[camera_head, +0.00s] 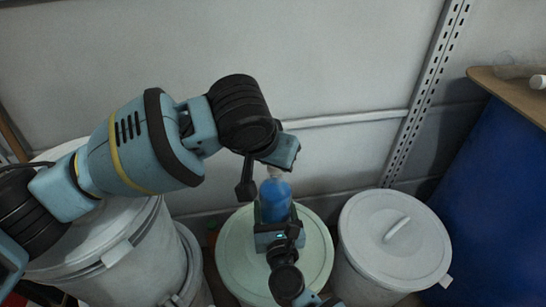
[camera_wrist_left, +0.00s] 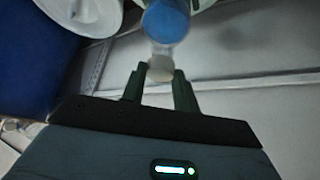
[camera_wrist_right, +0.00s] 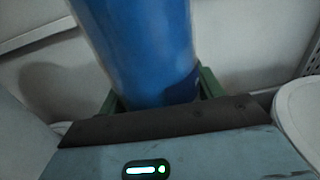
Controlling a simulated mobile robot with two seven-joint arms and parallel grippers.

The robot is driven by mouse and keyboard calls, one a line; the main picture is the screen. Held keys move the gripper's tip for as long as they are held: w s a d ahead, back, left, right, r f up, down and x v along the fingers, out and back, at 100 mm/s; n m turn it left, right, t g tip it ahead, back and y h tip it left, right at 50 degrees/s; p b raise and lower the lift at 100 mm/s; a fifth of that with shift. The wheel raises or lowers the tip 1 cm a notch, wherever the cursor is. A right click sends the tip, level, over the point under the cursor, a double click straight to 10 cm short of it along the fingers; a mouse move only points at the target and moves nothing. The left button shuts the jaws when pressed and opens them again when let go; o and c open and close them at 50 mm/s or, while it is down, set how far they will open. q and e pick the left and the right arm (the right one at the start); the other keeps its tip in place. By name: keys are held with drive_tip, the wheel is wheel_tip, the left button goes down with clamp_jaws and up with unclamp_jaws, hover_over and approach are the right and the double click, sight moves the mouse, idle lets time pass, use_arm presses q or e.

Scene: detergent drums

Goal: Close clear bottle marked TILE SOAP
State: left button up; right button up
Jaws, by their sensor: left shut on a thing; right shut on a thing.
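The bottle (camera_head: 275,198) stands upright over the pale green drum lid, clear at its neck and blue below. No lettering is readable on it. My right gripper (camera_head: 272,228) is shut around its body from the near side. The blue body fills the middle of the right wrist view (camera_wrist_right: 145,50), between the green fingers. My left gripper (camera_wrist_left: 160,74) comes from above and is shut on a small whitish cap (camera_wrist_left: 160,66) at the bottle's neck end. The left wrist view also shows the blue body (camera_wrist_left: 166,20) beyond it. Whether the cap is seated on the neck is unclear.
A pale green drum lid (camera_head: 238,262) lies below the bottle. A white lidded drum (camera_head: 396,237) stands to the right, and larger white drums (camera_head: 125,265) stand at the left. A blue drum or panel (camera_head: 490,200) with a brown top is far right. A wall is behind.

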use_arm(q)
drive_tip(key=shift+f, duration=0.6)
idle(0.3)
drive_tip(key=o, duration=0.7)
use_arm(e)
drive_tip(key=c, duration=0.5)
use_arm(q)
drive_tip(key=shift+o, duration=1.1)
drive_tip(key=shift+r, duration=2.3)
